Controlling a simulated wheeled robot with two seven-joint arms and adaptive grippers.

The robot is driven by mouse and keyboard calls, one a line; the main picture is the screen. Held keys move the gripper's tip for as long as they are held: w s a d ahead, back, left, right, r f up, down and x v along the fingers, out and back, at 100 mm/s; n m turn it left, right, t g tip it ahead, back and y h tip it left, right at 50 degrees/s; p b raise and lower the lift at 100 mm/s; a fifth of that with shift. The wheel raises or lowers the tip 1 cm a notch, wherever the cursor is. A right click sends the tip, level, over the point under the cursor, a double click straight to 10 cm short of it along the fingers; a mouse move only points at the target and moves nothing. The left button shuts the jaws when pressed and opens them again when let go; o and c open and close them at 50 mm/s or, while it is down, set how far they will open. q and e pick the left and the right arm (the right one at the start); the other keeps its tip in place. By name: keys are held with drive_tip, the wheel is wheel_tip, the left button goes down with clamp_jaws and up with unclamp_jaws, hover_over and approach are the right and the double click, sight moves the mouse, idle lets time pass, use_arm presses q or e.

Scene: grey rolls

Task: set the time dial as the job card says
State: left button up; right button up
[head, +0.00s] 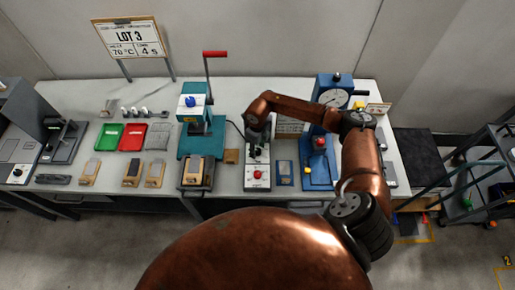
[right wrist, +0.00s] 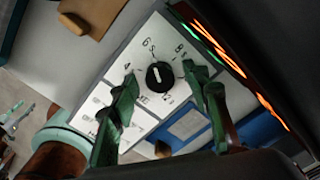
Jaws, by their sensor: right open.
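The job card (head: 132,38) stands at the back left and reads LOT 3, 70 °C, 4 s. The time dial (right wrist: 160,76) is a round black knob with a white mark on a white panel (right wrist: 149,118). Numbers such as 4, 6, 8 and 12 ring it. The mark runs nearly up and down in the right wrist view; which number it points at is unclear. My right gripper (right wrist: 163,83) is open, its green fingers on either side of the dial; contact is unclear. In the head view the gripper (head: 257,142) covers the dial. My left gripper is not in view.
The control box has a red button (head: 257,174) at its front. A teal press (head: 200,135) with a red-handled lever stands to its left. A blue fixture (head: 319,165) stands to its right. Green and red trays (head: 132,138) lie further left.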

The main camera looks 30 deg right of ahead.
drive_tip(key=c, duration=1.2)
drive_tip(key=shift+o, duration=0.2)
drive_tip(key=shift+f+n+b, duration=0.1)
drive_tip(key=shift+n+b, duration=1.05)
drive_tip(key=shift+n, duration=0.05)
drive_tip(key=n+b, duration=0.3)
drive_tip(key=shift+n, duration=0.3)
drive_tip(key=n+b, duration=0.2)
drive_tip(key=n, duration=0.2)
drive_tip(key=shift+a+b, duration=0.1)
drive_tip(key=shift+b, duration=0.3)
drive_tip(key=shift+n+b, duration=0.6)
drive_tip(key=shift+n, duration=0.4)
drive_tip(key=shift+r, duration=0.2)
